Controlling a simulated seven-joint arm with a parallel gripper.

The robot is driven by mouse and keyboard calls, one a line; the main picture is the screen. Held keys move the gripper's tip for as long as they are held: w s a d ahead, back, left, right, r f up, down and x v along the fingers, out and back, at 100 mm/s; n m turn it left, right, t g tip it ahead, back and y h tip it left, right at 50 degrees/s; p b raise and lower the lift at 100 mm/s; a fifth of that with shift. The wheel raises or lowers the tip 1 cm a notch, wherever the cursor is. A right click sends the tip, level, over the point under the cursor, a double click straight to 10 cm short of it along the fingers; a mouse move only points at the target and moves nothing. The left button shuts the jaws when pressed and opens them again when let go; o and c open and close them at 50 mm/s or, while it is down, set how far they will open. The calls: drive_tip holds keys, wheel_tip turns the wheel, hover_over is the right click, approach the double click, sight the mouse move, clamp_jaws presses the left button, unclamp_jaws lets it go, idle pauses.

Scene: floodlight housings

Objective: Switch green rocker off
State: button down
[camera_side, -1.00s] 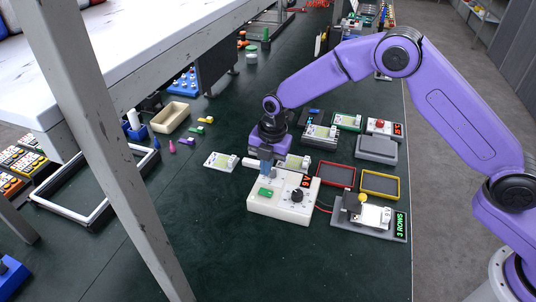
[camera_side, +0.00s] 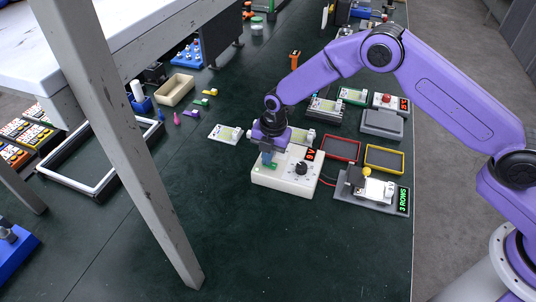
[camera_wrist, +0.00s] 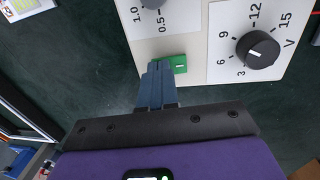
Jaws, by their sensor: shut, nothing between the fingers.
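The green rocker (camera_wrist: 179,64) sits on a white power supply box (camera_side: 296,187) and shows in the wrist view just beside my fingertips, with a white mark on its face. My gripper (camera_wrist: 158,70) is shut and empty, its blue fingers reaching the left part of the rocker; whether they touch it I cannot tell. In the side view my gripper (camera_side: 268,160) is low over the left part of the box and mostly covers the rocker. A black voltage knob (camera_wrist: 257,49) is to the right of the rocker, and a grey knob (camera_wrist: 152,3) is at the top edge.
A red-framed tray (camera_side: 340,149) and a yellow-framed tray (camera_side: 385,159) lie right of the box. A grey fixture (camera_side: 372,190) with a "3 ROWS" label stands at the right, joined by a red wire. The green table in front is clear.

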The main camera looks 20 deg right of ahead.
drive_tip(key=shift+s+d+f, duration=0.1)
drive_tip(key=shift+s+f, duration=0.05)
drive_tip(key=shift+s+d, duration=0.1)
drive_tip(key=shift+d, duration=0.05)
drive_tip(key=shift+s+d, duration=0.35)
drive_tip(key=shift+r, duration=0.2)
drive_tip(key=shift+r, duration=0.15)
wheel_tip(320, 180, up, 14)
drive_tip(key=s+d, duration=0.1)
drive_tip(key=shift+f, duration=0.25)
drive_tip(key=shift+s+d, duration=0.1)
drive_tip(key=shift+s, duration=0.05)
idle(0.6)
